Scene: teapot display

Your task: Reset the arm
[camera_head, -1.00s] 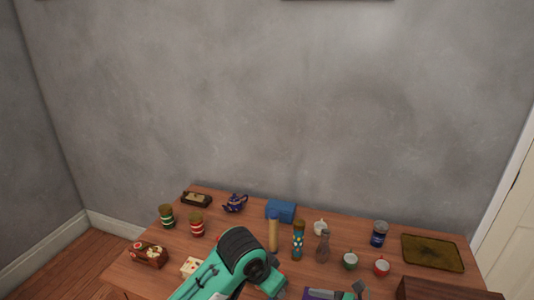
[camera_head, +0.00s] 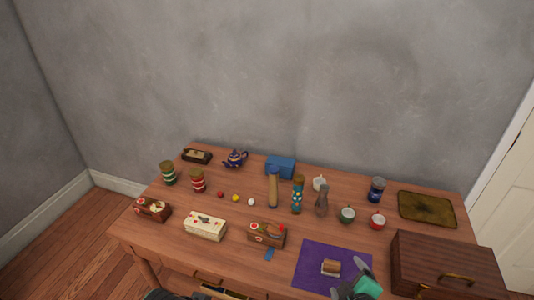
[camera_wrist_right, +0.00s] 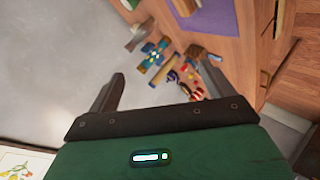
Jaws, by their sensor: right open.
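My right gripper (camera_head: 360,288) is at the bottom edge of the head view, in front of the purple mat (camera_head: 312,284). In the right wrist view my right gripper (camera_wrist_right: 160,72) has its two dark fingers spread wide with nothing between them. The wrist camera sees the table items tilted and at a distance. A blue teapot (camera_head: 235,159) stands at the back left of the wooden table.
A small brown item (camera_head: 331,267) lies on the mat. A wooden chest (camera_head: 435,262) stands at right, a dark tray (camera_head: 427,208) behind it. Boxes, jars, cups and bottles cover much of the table. A blue box (camera_head: 280,167) is at the back.

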